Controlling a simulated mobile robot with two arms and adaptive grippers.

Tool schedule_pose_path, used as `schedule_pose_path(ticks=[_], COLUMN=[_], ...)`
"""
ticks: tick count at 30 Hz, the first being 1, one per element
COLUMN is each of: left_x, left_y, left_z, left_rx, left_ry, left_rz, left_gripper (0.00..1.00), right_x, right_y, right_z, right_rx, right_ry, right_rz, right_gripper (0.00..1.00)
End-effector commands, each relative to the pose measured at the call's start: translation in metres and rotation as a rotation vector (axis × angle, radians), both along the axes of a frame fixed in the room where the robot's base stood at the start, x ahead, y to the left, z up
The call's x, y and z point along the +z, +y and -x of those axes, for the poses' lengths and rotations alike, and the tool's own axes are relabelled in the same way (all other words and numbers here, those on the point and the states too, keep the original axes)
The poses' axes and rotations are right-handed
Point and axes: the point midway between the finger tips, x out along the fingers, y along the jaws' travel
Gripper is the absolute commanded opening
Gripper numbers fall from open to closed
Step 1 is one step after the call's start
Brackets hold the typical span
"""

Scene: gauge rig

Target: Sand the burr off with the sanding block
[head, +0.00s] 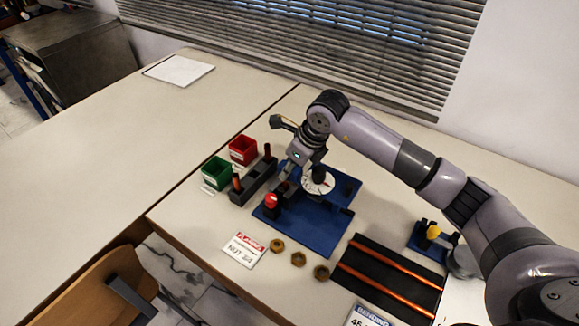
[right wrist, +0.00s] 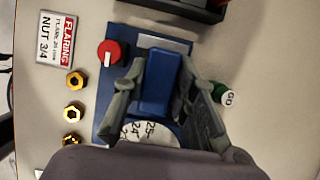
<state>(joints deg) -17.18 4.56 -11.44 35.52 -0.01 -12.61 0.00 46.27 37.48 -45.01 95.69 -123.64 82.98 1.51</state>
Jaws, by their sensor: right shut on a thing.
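My right gripper (head: 284,186) is low over the left part of the blue rig plate (head: 318,235). In the right wrist view its grey fingers (right wrist: 158,75) are shut on a blue block (right wrist: 156,85), seemingly the sanding block. A white dial with numbers (right wrist: 148,133) shows just below the block there, partly hidden by the gripper; it also shows in the head view (head: 318,182). A red knob (head: 271,201) stands at the plate's front left. I cannot make out the burr, nor whether the block touches anything. My left gripper is not in view.
A dark holder (head: 258,186) with orange-topped pins, a green bin (head: 217,173) and a red bin (head: 243,150) stand left of the plate. A flaring card (head: 244,249) and brass nuts (head: 298,259) lie in front. A green GO piece (right wrist: 222,93) is beside the fingers.

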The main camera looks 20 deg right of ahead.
Motion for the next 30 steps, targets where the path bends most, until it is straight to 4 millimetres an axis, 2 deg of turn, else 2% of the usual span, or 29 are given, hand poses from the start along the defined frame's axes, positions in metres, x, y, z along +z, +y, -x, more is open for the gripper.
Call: schedule_pose_path(ticks=[18,30], left_x=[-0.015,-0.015], left_y=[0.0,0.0], left_z=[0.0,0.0], left_rx=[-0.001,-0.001], left_ry=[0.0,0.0], left_rz=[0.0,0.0], left_gripper=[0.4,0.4], right_x=[-0.004,-0.004], right_y=[0.018,0.02], right_z=[-0.022,-0.024], right_rx=[0.0,0.001], right_ry=[0.004,0.005], right_rz=[0.002,0.002], right_gripper=[0.0,0.0])
